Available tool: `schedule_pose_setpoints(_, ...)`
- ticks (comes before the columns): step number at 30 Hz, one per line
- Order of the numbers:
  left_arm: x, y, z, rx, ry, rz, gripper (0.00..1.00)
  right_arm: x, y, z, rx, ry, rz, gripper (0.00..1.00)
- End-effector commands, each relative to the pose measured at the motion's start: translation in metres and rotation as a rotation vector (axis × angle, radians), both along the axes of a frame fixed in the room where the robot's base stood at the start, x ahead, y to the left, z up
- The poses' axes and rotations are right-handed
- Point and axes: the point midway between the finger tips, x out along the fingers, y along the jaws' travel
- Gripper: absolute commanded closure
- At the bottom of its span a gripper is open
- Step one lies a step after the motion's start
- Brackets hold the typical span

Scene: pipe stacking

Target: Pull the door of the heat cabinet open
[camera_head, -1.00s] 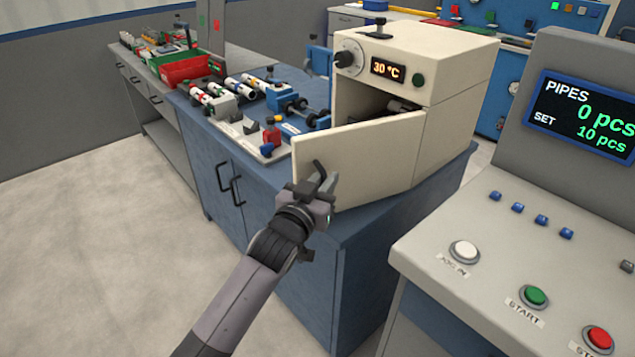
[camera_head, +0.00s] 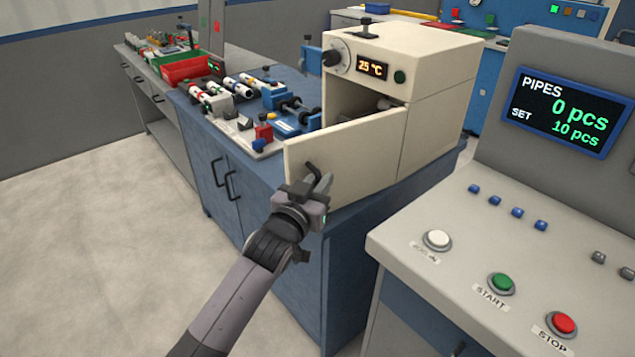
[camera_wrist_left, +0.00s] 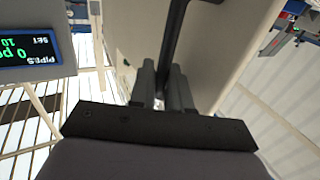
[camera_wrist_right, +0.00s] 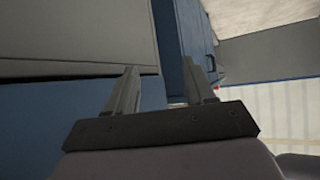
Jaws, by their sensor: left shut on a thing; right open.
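The heat cabinet (camera_head: 440,82) is a cream box on the blue workbench. Its door (camera_head: 350,155) stands partly open, swung outward, with the dark interior (camera_head: 368,100) showing above it. My left gripper (camera_head: 318,184) is at the door's outer face near its free edge. In the left wrist view, its fingers (camera_wrist_left: 168,88) are shut on the dark bar handle (camera_wrist_left: 174,40), with the door (camera_wrist_left: 135,40) behind. My right gripper (camera_wrist_right: 165,88) shows only in its own wrist view, open and empty, beside grey and blue surfaces.
A control console (camera_head: 480,240) with a display and buttons stands close on the right. The blue workbench (camera_head: 275,190) holds pipe parts and fittings left of the cabinet. A red bin (camera_head: 186,70) is farther back. The floor (camera_head: 90,240) at left is clear.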

Motion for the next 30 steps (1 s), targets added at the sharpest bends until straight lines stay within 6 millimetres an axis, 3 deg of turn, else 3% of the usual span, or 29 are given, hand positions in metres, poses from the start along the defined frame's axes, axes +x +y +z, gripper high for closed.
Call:
schedule_pose_setpoints(11, 0.0, -0.001, 0.001, -0.001, -0.003, -0.002, 1.0, 0.0, 0.0, 0.0, 0.0, 0.0, 0.0, 0.46)
schedule_pose_setpoints(12, 0.0, -0.001, 0.001, -0.001, -0.003, -0.002, 0.76, 0.0, 0.0, 0.0, 0.0, 0.0, 0.0, 0.46)
schedule_pose_setpoints(13, 0.0, -0.001, 0.001, -0.001, -0.003, -0.002, 0.69, 0.0, 0.0, 0.0, 0.0, 0.0, 0.0, 0.46)
schedule_pose_setpoints(24, -0.002, 0.001, 0.0, 0.0, -0.001, -0.001, 0.69, 0.0, 0.0, 0.0, 0.0, 0.0, 0.0, 0.46)
schedule_pose_setpoints(30, -0.015, 0.008, 0.0, -0.001, 0.0, -0.001, 0.69, 0.0, 0.0, 0.002, 0.0, 0.0, 0.0, 0.46)
